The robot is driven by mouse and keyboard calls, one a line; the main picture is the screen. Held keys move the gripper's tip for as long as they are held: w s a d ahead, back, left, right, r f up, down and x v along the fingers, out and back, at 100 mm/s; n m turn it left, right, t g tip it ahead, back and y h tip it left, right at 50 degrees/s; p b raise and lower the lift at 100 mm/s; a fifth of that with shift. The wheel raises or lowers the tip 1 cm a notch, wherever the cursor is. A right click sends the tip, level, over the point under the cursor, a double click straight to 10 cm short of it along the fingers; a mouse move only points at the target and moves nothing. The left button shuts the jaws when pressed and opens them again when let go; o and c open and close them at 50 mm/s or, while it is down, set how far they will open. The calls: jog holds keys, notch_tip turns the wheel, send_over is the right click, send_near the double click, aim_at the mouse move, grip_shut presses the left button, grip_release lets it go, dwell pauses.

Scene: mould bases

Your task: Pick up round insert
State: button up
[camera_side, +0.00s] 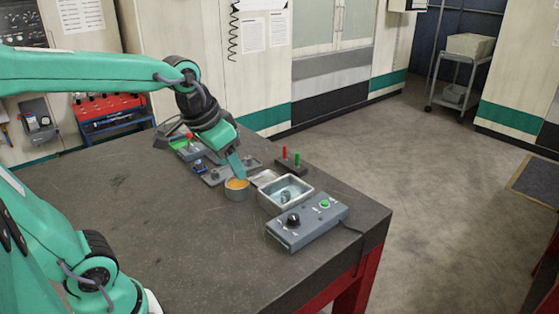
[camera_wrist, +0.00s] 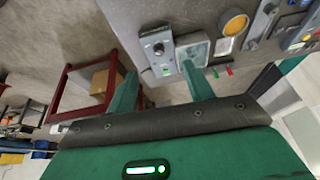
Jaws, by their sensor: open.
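My gripper (camera_side: 239,176) points down over the dark table, just above and behind a grey cup with orange contents (camera_side: 237,190). In the wrist view my gripper (camera_wrist: 158,70) has its two green fingers spread, with nothing between them. A metal tray (camera_side: 304,202) stands right of the cup and holds a small grey rounded piece (camera_side: 286,195), which may be the round insert; it is too small to be sure. The tray (camera_wrist: 206,46) also shows beyond the right finger in the wrist view.
A grey control box (camera_side: 307,224) with a black knob and green button stands in front of the tray near the table's right edge. The table's left and front are clear.

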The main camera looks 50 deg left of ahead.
jog(key=w+a+f+g, duration=0.1)
jog(key=w+a, duration=0.1)
jog(key=w, duration=0.6)
jog(key=m+g, duration=0.1)
jog(key=g, duration=0.2)
send_over(285, 193)
jog(key=f, duration=1.5)
jog(key=shift+s+d, duration=0.15)
jog(key=shift+d, duration=0.1)
jog(key=shift+w+a+f, duration=0.15)
jog(key=shift+w+f, duration=0.05)
jog(key=shift+f, duration=0.15)
jog(key=shift+f, duration=1.3)
jog(key=shift+f, duration=0.1)
jog(key=shift+f, duration=2.55)
